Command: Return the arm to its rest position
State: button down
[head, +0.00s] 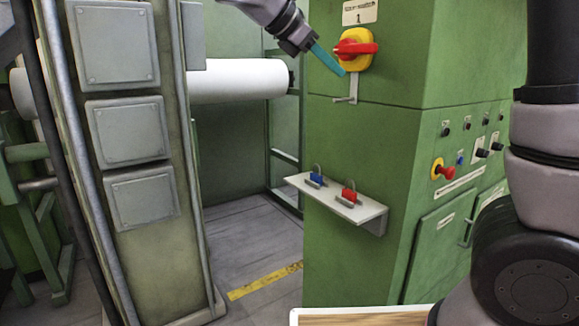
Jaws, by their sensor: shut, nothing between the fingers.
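My gripper (341,73) hangs in from the top of the head view, its teal fingers shut and empty. The fingertips point down and right and show just left of the lower edge of a red rotary switch (356,48) on a yellow plate, on the green cabinet. I cannot tell whether they touch it. My arm's larger links fill the right edge of the view, and the part joining them to the gripper is out of view.
Below the switch is a small metal hasp (351,90). A white shelf (375,213) on the green cabinet (385,130) holds a blue padlock (316,180) and a red padlock (348,194). A white roll (240,80) lies behind at left. Floor (240,235) between the machines is clear.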

jog(key=s+d+f+m+y, duration=0.3)
jog(key=d+m+y, duration=0.3)
jog(key=m, duration=0.5)
jog(key=s+d+f+m+t+y, duration=0.1)
jog(key=s+d+f+m+y, duration=0.3)
jog(key=d+m, duration=0.6)
jog(key=shift+s+m+t+y, duration=0.3)
jog(key=shift+s+m+y, duration=0.6)
jog(key=shift+s+m, duration=0.25)
